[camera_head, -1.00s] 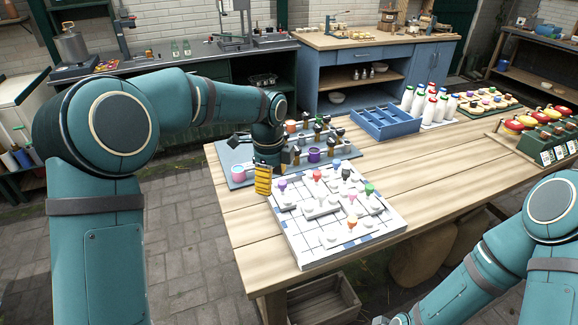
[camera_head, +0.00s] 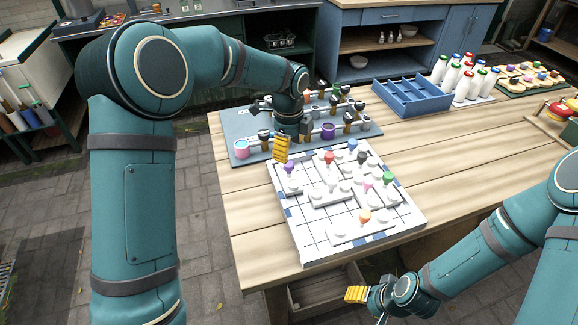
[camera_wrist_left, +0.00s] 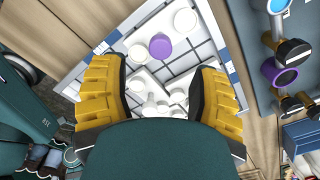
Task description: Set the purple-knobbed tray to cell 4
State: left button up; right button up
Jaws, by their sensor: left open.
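The purple-knobbed tray (camera_head: 291,184) is white and sits at the far left part of the white gridded board (camera_head: 312,246). Its purple knob also shows in the left wrist view (camera_wrist_left: 160,45). My left gripper (camera_head: 281,150) is just behind and above that knob. In the left wrist view, the yellow fingers of my left gripper (camera_wrist_left: 158,75) are wide apart, with the knob visible beyond the gap and nothing between the pads. My right gripper (camera_head: 357,294) is low in front of the table, its opening unclear. I cannot read any cell number.
Other white trays with red, blue, green, pink and orange (camera_head: 364,216) knobs crowd the board. Behind it is a grey mat (camera_head: 238,125) with cups and dark-topped items. A blue divided box (camera_head: 411,98) and white bottles (camera_head: 463,82) stand back right. Bare tabletop (camera_head: 450,160) lies to the right.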

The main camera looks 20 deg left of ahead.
aim_at(289, 164)
pick_arm(q)
notch_tip(289, 164, down, 6)
jog(key=shift+f+b, duration=0.2)
jog(key=shift+b, duration=0.35)
grip_shut()
